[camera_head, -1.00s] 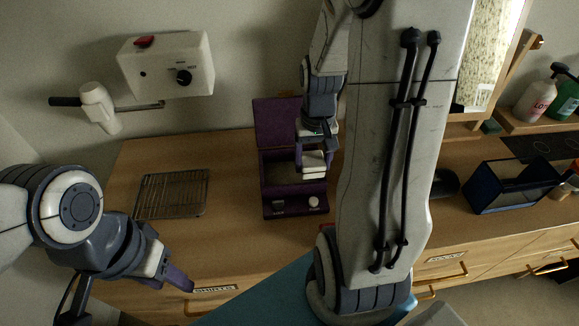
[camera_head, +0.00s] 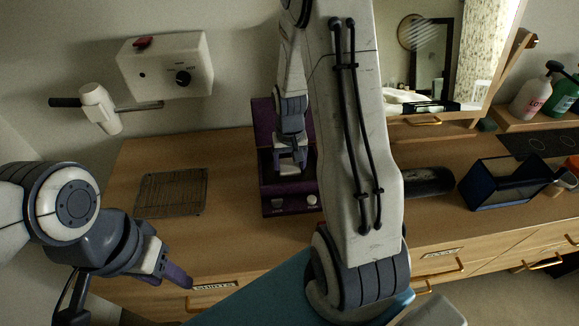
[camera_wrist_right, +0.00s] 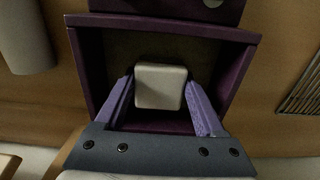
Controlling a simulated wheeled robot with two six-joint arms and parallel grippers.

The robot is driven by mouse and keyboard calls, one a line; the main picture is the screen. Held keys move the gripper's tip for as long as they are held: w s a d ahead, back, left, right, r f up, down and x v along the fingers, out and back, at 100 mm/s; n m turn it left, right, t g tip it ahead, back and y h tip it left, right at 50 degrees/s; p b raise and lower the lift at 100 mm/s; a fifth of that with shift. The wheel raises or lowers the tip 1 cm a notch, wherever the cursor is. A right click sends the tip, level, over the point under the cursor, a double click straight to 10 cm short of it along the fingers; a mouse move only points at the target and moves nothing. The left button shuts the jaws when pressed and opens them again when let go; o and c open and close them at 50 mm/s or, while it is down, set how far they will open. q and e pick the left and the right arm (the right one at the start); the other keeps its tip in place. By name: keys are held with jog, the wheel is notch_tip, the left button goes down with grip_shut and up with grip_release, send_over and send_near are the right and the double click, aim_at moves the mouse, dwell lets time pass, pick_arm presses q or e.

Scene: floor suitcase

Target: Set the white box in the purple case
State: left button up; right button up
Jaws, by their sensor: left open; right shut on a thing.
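The purple case (camera_head: 267,201) stands open on the wooden counter, its lid (camera_head: 264,120) raised at the back. My right gripper (camera_head: 289,172) reaches down into the case from above. In the right wrist view its purple fingers (camera_wrist_right: 160,100) are shut on the white box (camera_wrist_right: 160,86), which is inside the outline of the case walls. I cannot tell whether the box touches the case floor. In the head view the box is mostly hidden by the gripper. My left gripper (camera_head: 178,277) is open and empty at the counter's front left.
A wire rack (camera_head: 171,192) lies left of the case. A dark cylinder (camera_head: 428,181) and a dark blue open bin (camera_head: 502,185) are to the right. A white wall unit (camera_head: 166,65) hangs behind. The counter between rack and case is clear.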

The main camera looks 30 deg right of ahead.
aim_at(290, 167)
jog(key=shift+f, duration=0.1)
jog(key=shift+f, duration=0.15)
jog(key=o, duration=1.4)
jog(key=shift+c, duration=0.2)
jog(key=shift+r, duration=0.2)
notch_tip(290, 167, up, 12)
jog(key=s+a+r+n, duration=0.2)
jog(key=a+n, duration=0.1)
jog(key=a, duration=0.4)
jog(key=s+a+r+n, duration=0.1)
jog(key=s+a+n, duration=0.1)
jog(key=a, duration=0.5)
jog(key=s+a+n, duration=0.3)
jog(key=s+a, duration=0.2)
jog(key=s, duration=0.2)
jog(key=s+a+r+n+y, duration=0.1)
jog(key=s+a+n, duration=0.3)
jog(key=s, duration=0.4)
jog(key=shift+a+r+n, duration=0.2)
jog(key=shift+a+n, duration=0.1)
jog(key=shift+a, duration=0.55)
